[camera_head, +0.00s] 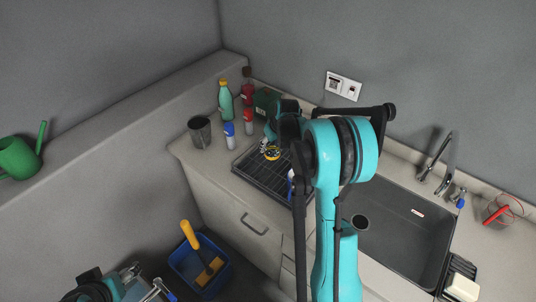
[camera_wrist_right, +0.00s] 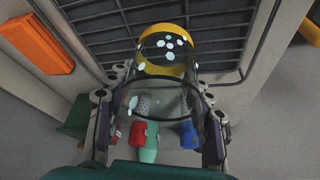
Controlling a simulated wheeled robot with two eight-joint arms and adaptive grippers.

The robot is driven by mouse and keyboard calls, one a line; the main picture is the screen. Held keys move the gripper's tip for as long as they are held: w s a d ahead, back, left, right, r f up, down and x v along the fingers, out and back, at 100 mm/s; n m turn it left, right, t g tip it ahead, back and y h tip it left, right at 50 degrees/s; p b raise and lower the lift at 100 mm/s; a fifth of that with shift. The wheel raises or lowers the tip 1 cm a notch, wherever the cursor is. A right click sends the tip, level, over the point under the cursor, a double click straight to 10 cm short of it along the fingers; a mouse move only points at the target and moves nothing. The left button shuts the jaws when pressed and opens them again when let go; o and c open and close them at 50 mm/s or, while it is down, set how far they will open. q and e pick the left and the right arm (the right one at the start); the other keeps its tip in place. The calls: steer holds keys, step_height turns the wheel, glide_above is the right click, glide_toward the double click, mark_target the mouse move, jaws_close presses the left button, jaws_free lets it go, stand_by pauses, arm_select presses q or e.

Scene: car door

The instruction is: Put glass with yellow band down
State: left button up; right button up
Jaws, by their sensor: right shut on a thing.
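The glass with the yellow band (camera_wrist_right: 166,97) is clear and fills the middle of the right wrist view, between the fingers of my right gripper (camera_wrist_right: 160,118). My right gripper is shut on it. Its yellow band (camera_wrist_right: 164,64) lies against the black drying rack (camera_wrist_right: 215,35) in that view; I cannot tell whether it touches.
A dark cup (camera_head: 200,132), a green bottle (camera_head: 226,101), and blue (camera_head: 230,136) and red (camera_head: 249,122) containers stand left of and behind the rack. The sink (camera_head: 400,235) is to the right. A blue bucket (camera_head: 200,265) stands on the floor.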

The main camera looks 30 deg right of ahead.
mark_target(268, 152)
steer(key=shift+w+a+f, duration=0.35)
steer(key=shift+w, duration=0.05)
steer(key=shift+f+b, duration=0.5)
steer(key=shift+f, duration=1.5)
steer(key=shift+f+b, duration=0.25)
steer(key=shift+b, duration=0.05)
steer(key=o, duration=1.5)
steer(key=shift+r, duration=0.1)
